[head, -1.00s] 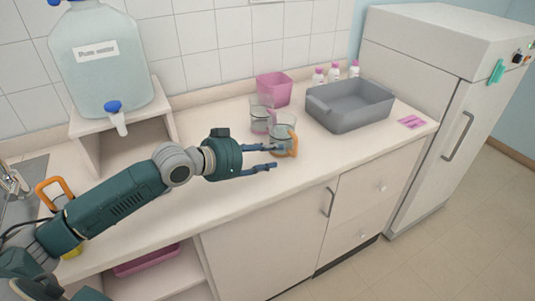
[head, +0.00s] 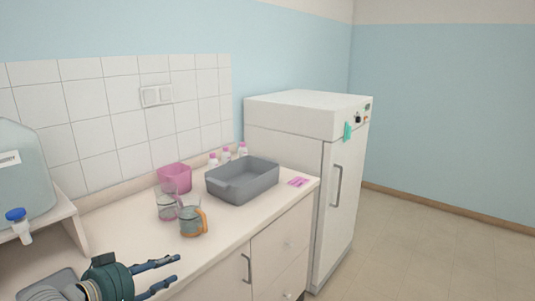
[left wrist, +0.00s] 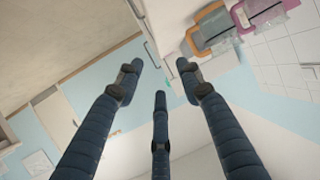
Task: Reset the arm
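My left gripper (head: 168,274) is at the lower left of the head view, over the front part of the counter. Its fingers are spread and nothing is between them. The left wrist view also shows the fingers (left wrist: 160,85) apart and empty. A glass beaker with an orange handle (head: 193,221) stands on the counter, beyond the gripper and apart from it. A second glass beaker with a pinkish tint (head: 167,203) stands just behind it. My right gripper is not in view.
A grey tray (head: 243,190) stands on the counter, with white bottles with pink caps (head: 227,155) and a pink bin (head: 175,178) nearby. Pink slides (head: 298,182) lie at the counter's right end. A water tank (head: 22,175) stands at left. A white fridge (head: 300,120) adjoins the counter.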

